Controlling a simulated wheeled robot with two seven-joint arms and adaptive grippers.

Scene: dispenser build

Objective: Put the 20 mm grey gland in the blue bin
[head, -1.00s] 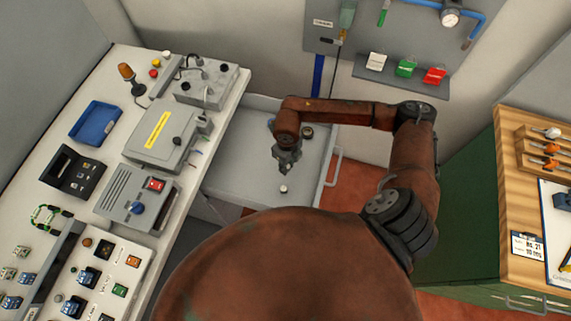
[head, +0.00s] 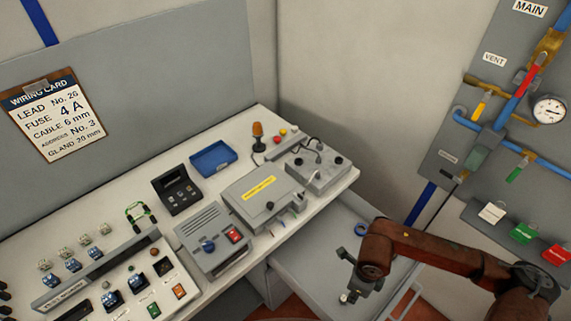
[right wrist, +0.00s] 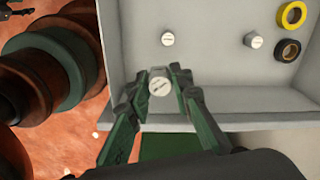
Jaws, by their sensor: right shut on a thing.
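My right gripper (right wrist: 160,90) is shut on a light grey gland (right wrist: 158,82), gripped between its two green fingers over the open drawer (right wrist: 210,90). The mark on its cap is too small to read. Two more light glands stand apart on the drawer floor, one behind the held one (right wrist: 167,38) and one to the right (right wrist: 252,40). In the head view, my right gripper (head: 350,291) is low in the drawer. The blue bin (head: 213,158) is on the bench, up and left of the gripper, and looks empty. My left gripper is out of view.
A yellow tape roll (right wrist: 292,14) and a black one (right wrist: 288,50) lie in the drawer. Grey boxes (head: 262,195) stand on the bench between bin and drawer. The wiring card (head: 53,115) reads "GLAND 20 mm". Pipes and a gauge (head: 549,110) are at right.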

